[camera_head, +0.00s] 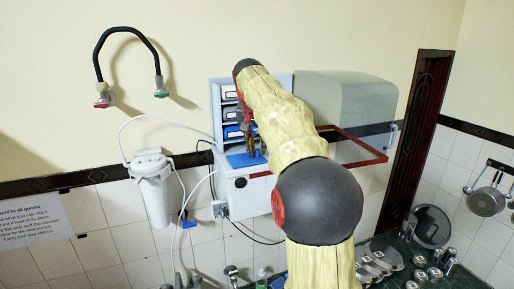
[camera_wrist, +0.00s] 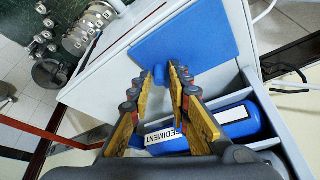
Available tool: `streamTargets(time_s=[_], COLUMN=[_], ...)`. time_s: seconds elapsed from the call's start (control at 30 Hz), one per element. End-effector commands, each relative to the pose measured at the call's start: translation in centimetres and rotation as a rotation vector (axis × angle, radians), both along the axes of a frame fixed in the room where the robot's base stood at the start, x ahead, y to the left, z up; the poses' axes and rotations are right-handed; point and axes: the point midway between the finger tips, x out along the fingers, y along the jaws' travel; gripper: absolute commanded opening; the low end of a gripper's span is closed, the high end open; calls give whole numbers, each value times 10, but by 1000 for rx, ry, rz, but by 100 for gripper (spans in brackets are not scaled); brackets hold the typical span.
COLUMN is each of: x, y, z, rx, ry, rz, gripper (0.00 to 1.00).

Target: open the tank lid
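The tank lid appears to be the flat blue panel (camera_wrist: 205,45) with a small blue knob (camera_wrist: 158,74) at its edge, lying on the white purifier housing (camera_wrist: 125,55). In the head view the blue panel (camera_head: 238,160) shows partly, below my gripper (camera_head: 257,150). In the wrist view my gripper (camera_wrist: 160,72) is open, its fingertips on either side of the knob with a small gap showing. Whether a fingertip touches the knob, I cannot tell. The panel lies flat and looks closed.
Blue filter cartridges, one labelled SEDIMENT (camera_wrist: 162,137), lie in compartments beside the fingers. A raised grey translucent cover (camera_head: 345,100) and a red frame (camera_head: 360,150) stand to the right. A white filter canister (camera_head: 153,190) hangs left. Pans and cups are on the green counter.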

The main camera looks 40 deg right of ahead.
Motion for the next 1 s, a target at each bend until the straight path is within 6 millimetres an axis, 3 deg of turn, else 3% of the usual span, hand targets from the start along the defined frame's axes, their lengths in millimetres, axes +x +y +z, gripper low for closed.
streamTargets(time_s=[0.1,0.43,1.0], x=[0,0,0], y=[0,0,0], z=[0,0,1], rx=[0,0,0], ry=[0,0,0], rz=[0,0,0], gripper=[19,0,0])
